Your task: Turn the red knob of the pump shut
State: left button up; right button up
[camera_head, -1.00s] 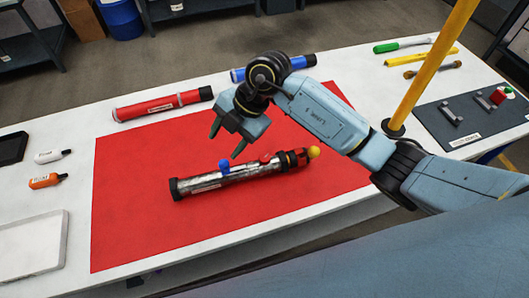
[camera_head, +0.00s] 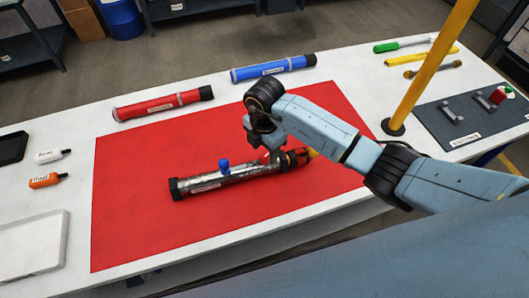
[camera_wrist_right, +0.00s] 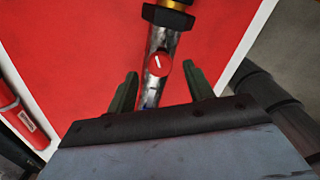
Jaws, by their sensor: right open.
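The pump (camera_head: 235,180) is a silvery tube with black ends. It lies on the red mat (camera_head: 130,220). Its red knob (camera_wrist_right: 159,64) shows in the right wrist view as a round disc with a short white mark running roughly along the tube. A blue knob (camera_head: 224,166) stands further left on the tube. My right gripper (camera_head: 270,156) is over the knob's end of the pump, and mostly hides the red knob in the head view. In the right wrist view its fingers (camera_wrist_right: 162,82) are apart, one on each side of the tube, with nothing between them seen gripped. My left gripper is not in view.
A red tube (camera_head: 163,105) and a blue tube (camera_head: 273,68) lie behind the mat. A dark board (camera_head: 470,118) with fittings lies at the right. The mat left of the pump is clear.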

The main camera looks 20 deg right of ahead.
aim_at(265, 158)
jog(key=shift+f, duration=1.15)
jog(key=c, duration=1)
